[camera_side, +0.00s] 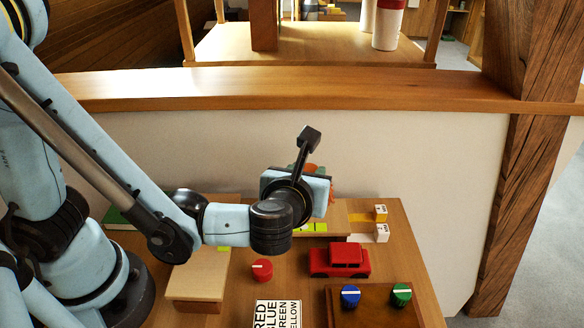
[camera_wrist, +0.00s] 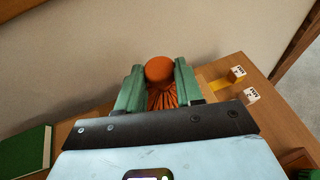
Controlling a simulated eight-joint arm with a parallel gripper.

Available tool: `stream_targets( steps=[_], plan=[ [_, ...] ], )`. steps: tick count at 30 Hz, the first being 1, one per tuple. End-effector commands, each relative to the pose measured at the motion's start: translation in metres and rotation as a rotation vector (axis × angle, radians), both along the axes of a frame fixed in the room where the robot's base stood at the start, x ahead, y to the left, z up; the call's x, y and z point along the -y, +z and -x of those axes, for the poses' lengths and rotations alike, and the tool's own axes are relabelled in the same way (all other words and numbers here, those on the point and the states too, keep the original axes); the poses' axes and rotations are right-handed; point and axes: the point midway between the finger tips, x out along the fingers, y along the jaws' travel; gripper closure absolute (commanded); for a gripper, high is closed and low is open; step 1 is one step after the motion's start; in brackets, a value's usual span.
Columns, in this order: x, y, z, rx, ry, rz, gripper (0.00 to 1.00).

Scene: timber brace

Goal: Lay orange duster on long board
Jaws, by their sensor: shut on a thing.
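The orange duster (camera_wrist: 160,72) is between the two green jaws of my gripper (camera_wrist: 159,84), which is shut on it. Its round top and pleated lower part show in the wrist view. In the side view my gripper (camera_side: 308,172) is mostly behind my wrist, and only a bit of the orange duster (camera_side: 333,190) shows. Another pale wooden piece (camera_side: 200,276) lies at the left. I cannot tell which is the long board.
A red toy car (camera_side: 340,261), a red knob (camera_side: 262,270) and a lettered card (camera_side: 277,314) lie in front. Blue and green knobs (camera_side: 401,294) sit on a brown board. White-tagged blocks (camera_side: 381,233) are at the right. A green book (camera_wrist: 25,152) is at the left. A wall stands behind.

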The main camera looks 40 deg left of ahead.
Motion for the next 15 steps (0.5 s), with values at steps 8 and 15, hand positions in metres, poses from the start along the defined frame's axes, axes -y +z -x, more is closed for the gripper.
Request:
stream_targets(
  steps=[8,15],
  plan=[
    [0.0,-0.02,0.0,0.0,0.0,0.0,0.95],
    [0.0,-0.039,0.0,0.0,0.0,0.0,0.95]
  ],
)
